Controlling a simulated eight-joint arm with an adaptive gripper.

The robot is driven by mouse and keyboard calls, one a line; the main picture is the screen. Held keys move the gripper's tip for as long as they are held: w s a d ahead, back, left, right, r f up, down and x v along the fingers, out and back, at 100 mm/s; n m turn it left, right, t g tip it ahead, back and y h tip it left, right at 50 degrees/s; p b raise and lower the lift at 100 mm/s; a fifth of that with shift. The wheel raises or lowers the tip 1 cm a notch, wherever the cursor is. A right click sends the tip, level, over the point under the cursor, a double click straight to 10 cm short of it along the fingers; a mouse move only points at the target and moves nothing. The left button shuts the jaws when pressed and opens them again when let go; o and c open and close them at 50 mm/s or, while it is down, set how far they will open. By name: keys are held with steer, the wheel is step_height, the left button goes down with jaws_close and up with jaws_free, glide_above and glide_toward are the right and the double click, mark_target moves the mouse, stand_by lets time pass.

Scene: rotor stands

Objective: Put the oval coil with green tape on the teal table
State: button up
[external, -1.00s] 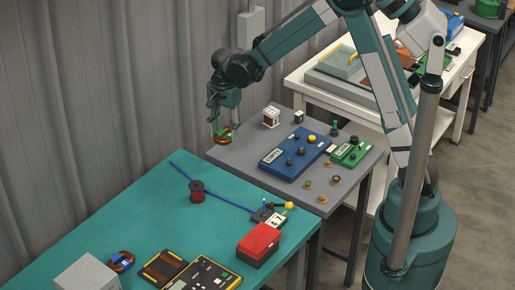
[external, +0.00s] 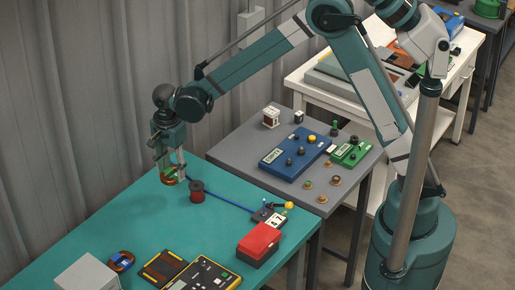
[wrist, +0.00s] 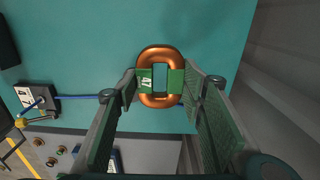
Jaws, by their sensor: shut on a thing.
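The oval coil with green tape (external: 168,182) is a copper-coloured ring, held between the fingers of my gripper (external: 170,170). In the wrist view the coil (wrist: 158,52) shows its green band with a white "47" label between the finger pads. The gripper is shut on it, over the far left part of the teal table (external: 130,217). The teal top (wrist: 70,40) fills the background behind the coil in the wrist view. I cannot tell whether the coil touches the table.
A dark red spool (external: 197,191) stands just right of the coil, by a blue cable (external: 232,204). Another oval coil with blue tape (external: 121,262), a grey box (external: 88,274) and a red box (external: 259,241) are nearer. The table's middle is clear. A corrugated wall (external: 60,120) is close behind.

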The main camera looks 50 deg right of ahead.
glide_above(149, 241)
steer(key=shift+b, duration=0.3)
steer(key=shift+f, duration=3.05)
steer(key=shift+f+b, duration=0.3)
steer(key=shift+f, duration=1.6)
steer(key=shift+f, duration=0.15)
steer(key=o, duration=1.1)
